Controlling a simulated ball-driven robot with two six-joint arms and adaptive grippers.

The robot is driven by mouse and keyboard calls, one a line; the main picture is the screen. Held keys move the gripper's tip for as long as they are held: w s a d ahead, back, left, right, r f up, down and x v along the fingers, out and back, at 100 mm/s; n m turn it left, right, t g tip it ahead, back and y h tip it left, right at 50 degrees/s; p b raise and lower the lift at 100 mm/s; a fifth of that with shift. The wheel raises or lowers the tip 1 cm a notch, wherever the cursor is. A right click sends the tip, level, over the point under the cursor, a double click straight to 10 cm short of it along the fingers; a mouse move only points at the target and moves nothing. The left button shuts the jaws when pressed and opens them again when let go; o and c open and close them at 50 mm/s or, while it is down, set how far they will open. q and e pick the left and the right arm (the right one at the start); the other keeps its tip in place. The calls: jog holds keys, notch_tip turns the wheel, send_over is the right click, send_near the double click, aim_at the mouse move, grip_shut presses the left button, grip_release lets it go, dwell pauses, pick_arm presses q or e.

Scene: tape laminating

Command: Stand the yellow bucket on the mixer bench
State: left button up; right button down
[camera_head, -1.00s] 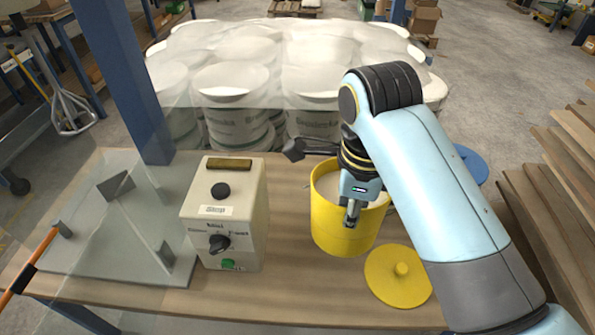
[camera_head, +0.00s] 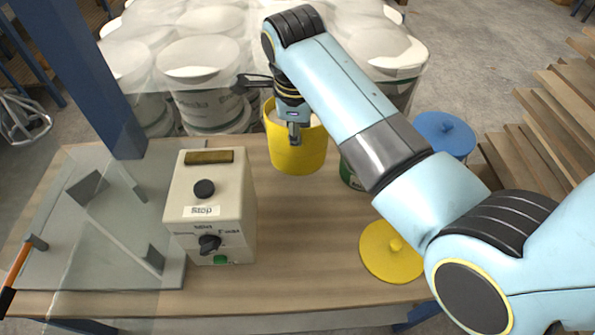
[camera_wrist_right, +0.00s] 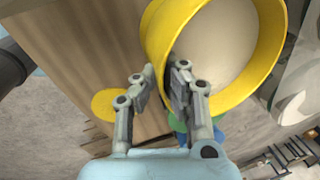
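The yellow bucket (camera_head: 298,155) is near the back edge of the wooden bench, roughly upright, with pale contents. In the right wrist view, the bucket (camera_wrist_right: 268,25) fills the upper right. My right gripper (camera_head: 294,138) is at its near rim. In the right wrist view, the fingers of my right gripper (camera_wrist_right: 161,88) sit on either side of the bucket wall and pinch it. Whether the bucket's base touches the bench is hard to tell. My left gripper is not in view. I cannot tell which surface is the mixer bench.
A yellow lid (camera_head: 390,252), a green can (camera_head: 349,174) and a blue lid (camera_head: 444,134) are to the right. Wrapped white buckets (camera_head: 200,60) stand behind. The bench front middle is clear.

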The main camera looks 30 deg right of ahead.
aim_at(297, 165)
notch_tip(297, 165, down, 5)
jog(key=shift+w+f, duration=0.1)
jog(key=shift+f, duration=2)
jog(key=c, duration=1.5)
grip_release()
jog(key=shift+s, duration=0.2)
jog(key=r, duration=0.4)
jog(key=s+a+r, duration=0.1)
jog(key=r, duration=0.2)
jog(key=s+r, duration=0.1)
jog(key=r, duration=0.3)
jog(key=shift+a+r+p, duration=0.2)
jog(key=shift+r+p, duration=0.15)
